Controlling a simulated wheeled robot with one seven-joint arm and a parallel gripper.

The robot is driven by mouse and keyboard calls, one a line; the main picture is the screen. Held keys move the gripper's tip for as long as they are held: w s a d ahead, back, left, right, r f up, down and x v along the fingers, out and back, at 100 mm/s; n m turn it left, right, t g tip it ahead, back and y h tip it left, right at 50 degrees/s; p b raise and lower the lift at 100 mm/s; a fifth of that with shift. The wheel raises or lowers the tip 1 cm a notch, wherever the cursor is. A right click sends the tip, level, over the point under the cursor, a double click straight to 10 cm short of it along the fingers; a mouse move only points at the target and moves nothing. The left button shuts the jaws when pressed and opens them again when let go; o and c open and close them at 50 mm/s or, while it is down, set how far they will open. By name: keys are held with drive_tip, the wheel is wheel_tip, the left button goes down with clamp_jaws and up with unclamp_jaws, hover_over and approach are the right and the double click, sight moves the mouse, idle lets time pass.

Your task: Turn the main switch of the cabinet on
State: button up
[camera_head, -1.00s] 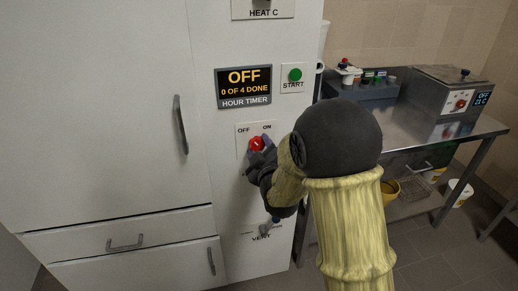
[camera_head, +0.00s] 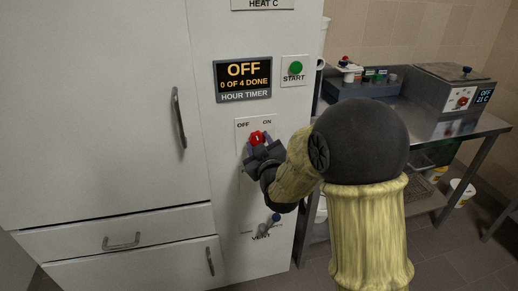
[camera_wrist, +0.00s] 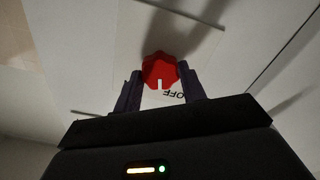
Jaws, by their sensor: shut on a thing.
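The white cabinet (camera_head: 110,100) carries a red rotary main switch (camera_head: 258,138) on a plate marked OFF at left and ON at right. My gripper (camera_head: 259,146) is at the switch, its fingers on either side of the red knob. In the wrist view the red knob (camera_wrist: 160,70) sits between the two dark fingertips, with a white mark on it and the word OFF close by. My gripper is shut on the knob. The display (camera_head: 243,79) above reads OFF, 0 OF 4 DONE, HOUR TIMER.
A green START button (camera_head: 295,68) is above right of the switch. A metal bench (camera_head: 400,130) with a box-shaped device (camera_head: 448,100) stands at right.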

drive_tip(key=m+b, duration=0.3)
drive_tip(key=m, duration=0.2)
drive_tip(key=shift+f+m+b, duration=0.2)
drive_tip(key=shift+m+b, duration=0.1)
drive_tip(key=shift+b, duration=0.05)
drive_tip(key=m+b, duration=0.2)
drive_tip(key=m, duration=0.2)
drive_tip(key=shift+r+m, duration=0.1)
drive_tip(key=shift+m, duration=0.2)
drive_tip(key=o, duration=1)
